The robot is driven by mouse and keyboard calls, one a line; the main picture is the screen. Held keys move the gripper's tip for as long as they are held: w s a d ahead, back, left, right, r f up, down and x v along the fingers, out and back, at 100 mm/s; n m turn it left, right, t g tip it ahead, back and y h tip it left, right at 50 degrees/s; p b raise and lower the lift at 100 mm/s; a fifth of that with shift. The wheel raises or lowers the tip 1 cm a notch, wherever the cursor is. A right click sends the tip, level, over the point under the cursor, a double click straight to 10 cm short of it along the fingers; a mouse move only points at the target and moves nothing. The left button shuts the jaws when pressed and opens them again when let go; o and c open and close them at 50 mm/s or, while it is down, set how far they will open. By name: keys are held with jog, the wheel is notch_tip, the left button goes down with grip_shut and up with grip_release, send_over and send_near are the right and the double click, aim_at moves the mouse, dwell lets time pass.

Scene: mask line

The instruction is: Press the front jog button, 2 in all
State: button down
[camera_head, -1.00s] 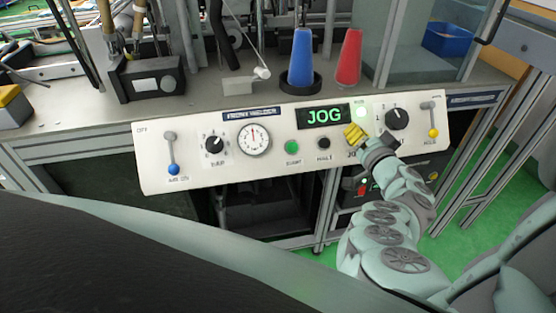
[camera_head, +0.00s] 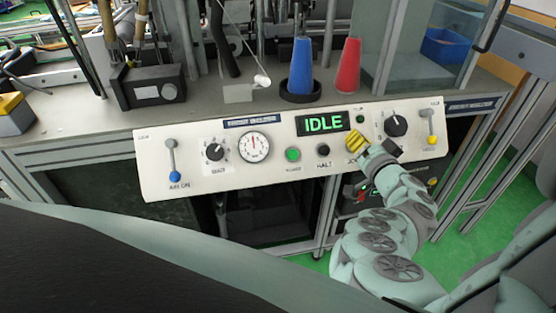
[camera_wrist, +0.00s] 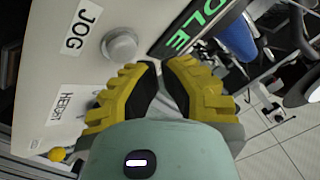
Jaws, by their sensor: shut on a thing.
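The jog button, a grey round cap (camera_wrist: 121,44), shows in the wrist view beside the JOG label (camera_wrist: 82,28). In the head view my gripper covers it on the white control panel (camera_head: 180,192). My gripper (camera_head: 354,140) has yellow fingers with black pads, also in the wrist view (camera_wrist: 160,68). The fingers are drawn close together, with no object visible between them. Their tips are beside the button and appear apart from it. The display (camera_head: 323,123) reads IDLE in green, and the lamp (camera_head: 360,118) to its right is dark green.
The panel also has a green button (camera_head: 292,154), a black HALT button (camera_head: 323,150), a gauge (camera_head: 254,147), two dark knobs and two levers. A blue cone (camera_head: 301,66) and a red cone (camera_head: 347,66) stand on the bench behind the panel.

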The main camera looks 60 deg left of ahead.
jog(key=d+r+p, duration=0.1)
jog(key=s+d+r+p, duration=0.1)
jog(key=d+r+p, duration=0.1)
jog(key=shift+s+d+r, duration=0.1)
jog(key=shift+s+d, duration=0.1)
jog(key=shift+s, duration=0.1)
dwell(0.4)
dwell(0.7)
